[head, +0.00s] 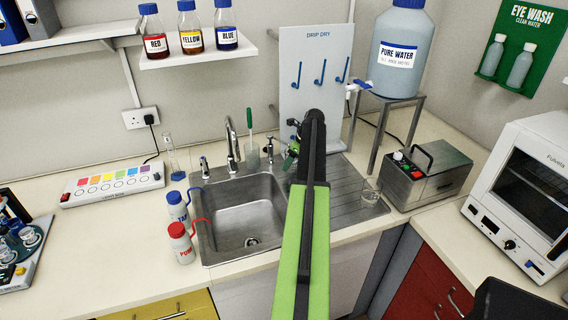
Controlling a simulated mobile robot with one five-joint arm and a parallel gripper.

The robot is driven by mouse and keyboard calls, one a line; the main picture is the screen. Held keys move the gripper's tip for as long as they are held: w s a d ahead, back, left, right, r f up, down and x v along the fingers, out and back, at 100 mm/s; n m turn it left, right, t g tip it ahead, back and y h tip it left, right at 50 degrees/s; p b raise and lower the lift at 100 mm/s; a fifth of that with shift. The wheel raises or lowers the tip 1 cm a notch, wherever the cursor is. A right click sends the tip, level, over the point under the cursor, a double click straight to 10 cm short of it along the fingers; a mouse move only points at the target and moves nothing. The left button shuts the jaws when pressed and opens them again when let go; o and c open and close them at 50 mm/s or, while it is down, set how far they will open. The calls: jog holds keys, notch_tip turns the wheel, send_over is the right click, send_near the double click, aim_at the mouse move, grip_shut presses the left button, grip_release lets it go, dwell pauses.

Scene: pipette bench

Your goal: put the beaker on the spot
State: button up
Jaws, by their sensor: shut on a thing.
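A clear glass beaker (371,190) stands upright on the right end of the ribbed steel drainboard (345,205), to the right of my arm. My gripper (291,158) is behind the right rear part of the sink, in front of the drip-dry board and well left of this beaker. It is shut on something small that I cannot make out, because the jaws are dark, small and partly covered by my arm. I cannot pick out a marked spot with certainty.
The sink (243,212) with its tall tap (231,145) lies left of my arm. Blue (179,207) and red-capped (181,243) bottles stand at its left rim. A pure water tank (398,55) on a stand and a metal bath (430,172) are to the right.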

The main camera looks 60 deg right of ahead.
jog(key=shift+s+f, duration=0.25)
jog(key=shift+f, duration=0.65)
jog(key=shift+s+a+r, duration=0.1)
jog(key=shift+s+r, duration=0.2)
jog(key=shift+r, duration=0.1)
jog(key=shift+w, duration=0.1)
jog(key=shift+w+a+f, duration=0.1)
jog(key=shift+w+f, duration=0.1)
jog(key=shift+w, duration=0.05)
jog(key=o, duration=1.1)
jog(key=shift+c, duration=0.2)
jog(key=o, duration=0.4)
jog(key=shift+s+r, duration=0.1)
jog(key=shift+c, duration=0.2)
